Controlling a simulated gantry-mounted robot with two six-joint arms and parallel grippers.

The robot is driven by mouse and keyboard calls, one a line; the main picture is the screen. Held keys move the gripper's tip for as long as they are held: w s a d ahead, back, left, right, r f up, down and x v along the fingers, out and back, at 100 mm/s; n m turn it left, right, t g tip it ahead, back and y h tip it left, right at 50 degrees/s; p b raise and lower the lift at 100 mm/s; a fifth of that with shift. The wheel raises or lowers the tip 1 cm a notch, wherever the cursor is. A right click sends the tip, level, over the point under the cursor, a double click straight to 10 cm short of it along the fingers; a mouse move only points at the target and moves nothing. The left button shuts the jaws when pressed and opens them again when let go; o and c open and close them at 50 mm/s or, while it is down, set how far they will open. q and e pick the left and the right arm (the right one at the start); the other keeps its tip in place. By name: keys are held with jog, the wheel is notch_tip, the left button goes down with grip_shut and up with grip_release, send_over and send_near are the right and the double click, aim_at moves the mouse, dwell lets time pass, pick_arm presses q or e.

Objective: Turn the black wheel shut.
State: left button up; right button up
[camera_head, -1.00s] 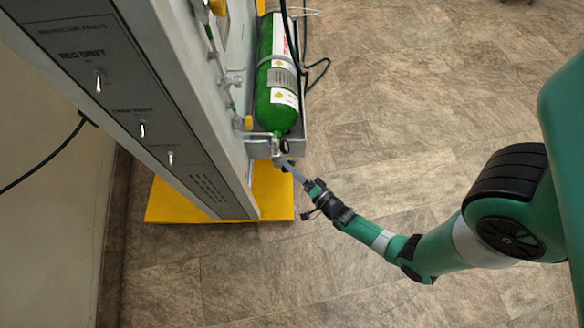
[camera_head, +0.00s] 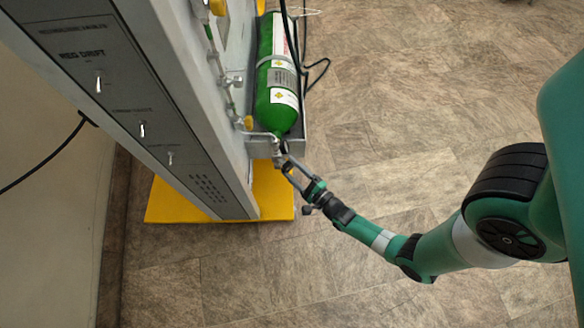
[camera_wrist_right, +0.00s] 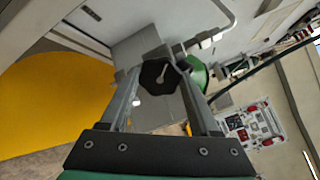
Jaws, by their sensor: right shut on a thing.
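The black wheel (camera_wrist_right: 160,77) is a dark, many-sided knob with a light mark on its face, in the middle of the right wrist view. It sits at the neck end of the green cylinder (camera_head: 277,112). My right gripper (camera_head: 287,165) reaches it from the lower right in the head view. In the right wrist view, its two fingers (camera_wrist_right: 160,88) lie on opposite sides of the wheel and are shut on it. In the head view the fingertips mostly hide the wheel. My left gripper is not in view.
The grey panel cabinet (camera_head: 135,100) with switches stands left of the cylinder, on a yellow base (camera_head: 180,202). The floor to the right is clear.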

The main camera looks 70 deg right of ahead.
jog(key=m, duration=0.4)
jog(key=shift+m, duration=2.3)
jog(key=o, duration=1.4)
jog(key=shift+c, duration=0.2)
